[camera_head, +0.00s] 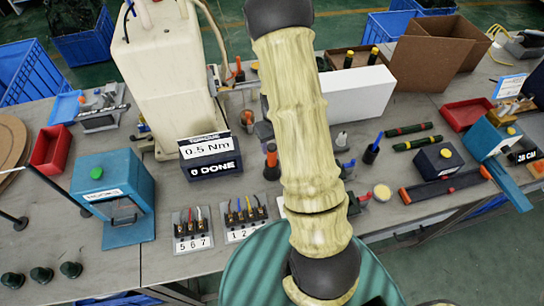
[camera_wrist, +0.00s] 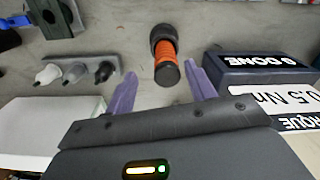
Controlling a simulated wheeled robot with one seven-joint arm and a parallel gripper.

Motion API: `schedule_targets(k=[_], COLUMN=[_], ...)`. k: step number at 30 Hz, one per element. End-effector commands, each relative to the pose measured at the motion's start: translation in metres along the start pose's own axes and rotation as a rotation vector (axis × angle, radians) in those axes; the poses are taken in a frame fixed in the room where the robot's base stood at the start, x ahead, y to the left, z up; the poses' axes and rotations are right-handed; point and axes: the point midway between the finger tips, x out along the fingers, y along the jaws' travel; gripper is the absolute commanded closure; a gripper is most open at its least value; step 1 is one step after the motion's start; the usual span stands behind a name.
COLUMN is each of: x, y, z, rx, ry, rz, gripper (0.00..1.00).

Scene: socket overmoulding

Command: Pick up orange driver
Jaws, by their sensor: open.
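The orange driver (camera_wrist: 166,62) has an orange grip with black ends. In the wrist view it lies or stands just beyond my gripper (camera_wrist: 162,88), centred between the two purple fingers and not gripped. The fingers are apart and empty. In the head view the driver (camera_head: 271,160) shows beside my arm, to the right of the torque display, on the grey table. My gripper is hidden behind my arm in the head view.
The torque display box (camera_head: 211,157) reads "0.5 Nm" and "0 DONE"; it also stands close to the right finger in the wrist view (camera_wrist: 262,72). A grey holder with small bottles (camera_wrist: 78,72) is left of the fingers. Socket fixtures (camera_head: 245,222) lie nearer the front edge.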

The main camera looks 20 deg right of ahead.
Motion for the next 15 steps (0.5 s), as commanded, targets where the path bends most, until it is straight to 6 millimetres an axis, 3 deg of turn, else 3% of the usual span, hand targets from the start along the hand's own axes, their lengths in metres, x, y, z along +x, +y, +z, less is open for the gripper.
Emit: schedule_targets(k=[15], x=[0.0113], y=[-0.0022], z=[-0.0008], rx=[-0.002], ry=[-0.001], rz=[-0.001], gripper=[0.45])
